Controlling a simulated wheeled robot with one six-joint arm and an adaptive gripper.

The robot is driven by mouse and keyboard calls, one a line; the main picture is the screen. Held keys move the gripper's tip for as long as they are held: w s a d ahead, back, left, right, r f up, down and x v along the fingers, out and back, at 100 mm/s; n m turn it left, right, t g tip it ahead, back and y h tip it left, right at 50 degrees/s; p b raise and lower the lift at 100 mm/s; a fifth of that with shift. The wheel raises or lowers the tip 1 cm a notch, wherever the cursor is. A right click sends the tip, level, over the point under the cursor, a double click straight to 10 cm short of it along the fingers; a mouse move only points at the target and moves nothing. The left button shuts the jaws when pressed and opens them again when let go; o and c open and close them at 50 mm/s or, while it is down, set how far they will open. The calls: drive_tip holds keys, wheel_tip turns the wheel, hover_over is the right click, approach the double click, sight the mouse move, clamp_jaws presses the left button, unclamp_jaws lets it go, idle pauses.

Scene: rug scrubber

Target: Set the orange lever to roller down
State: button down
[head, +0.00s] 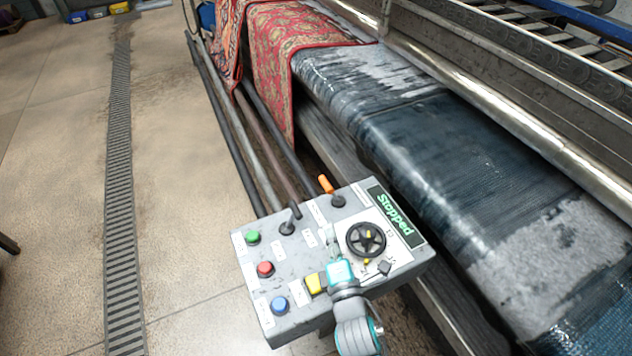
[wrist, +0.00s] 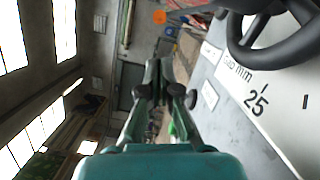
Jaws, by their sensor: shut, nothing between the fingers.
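The orange lever (head: 326,185) stands at the back edge of the grey control panel (head: 275,327) in the head view. Its orange grip tilts up and to the left from a round dark base. My gripper (head: 332,236) is over the middle of the panel, left of the black handwheel (head: 366,239) and nearer the camera than the lever, apart from it. In the wrist view my gripper (wrist: 165,92) is shut and empty. The handwheel (wrist: 270,45) shows at the upper right there.
The panel also carries a black lever (head: 290,220), green (head: 252,237), red (head: 265,269) and blue (head: 279,304) buttons, and a yellow switch (head: 315,283). Its display (head: 395,215) reads "Stopped". Rollers and a red rug (head: 285,45) lie behind. Open floor (head: 180,190) lies left.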

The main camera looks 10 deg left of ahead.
sight(331, 188)
drive_tip(key=shift+w+a, duration=0.2)
drive_tip(key=shift+w, duration=0.2)
drive_tip(key=shift+x, duration=4.95)
drive_tip(key=shift+d, duration=0.15)
drive_tip(key=shift+w+d+r+m+g+h, duration=0.15)
drive_tip(key=shift+w+d+r+m, duration=0.35)
drive_tip(key=shift+m, duration=0.35)
drive_tip(key=shift+w+d+r+m+g+h, duration=0.15)
drive_tip(key=shift+w+d+r+m, duration=0.2)
drive_tip(key=shift+d+r+m, duration=0.4)
drive_tip(key=w+d+m+g, duration=0.2)
drive_tip(key=w+d+m, duration=0.1)
drive_tip(key=d+m, duration=0.2)
drive_tip(key=shift+w+m, duration=0.25)
drive_tip(key=shift+m, duration=0.55)
drive_tip(key=shift+f, duration=0.1)
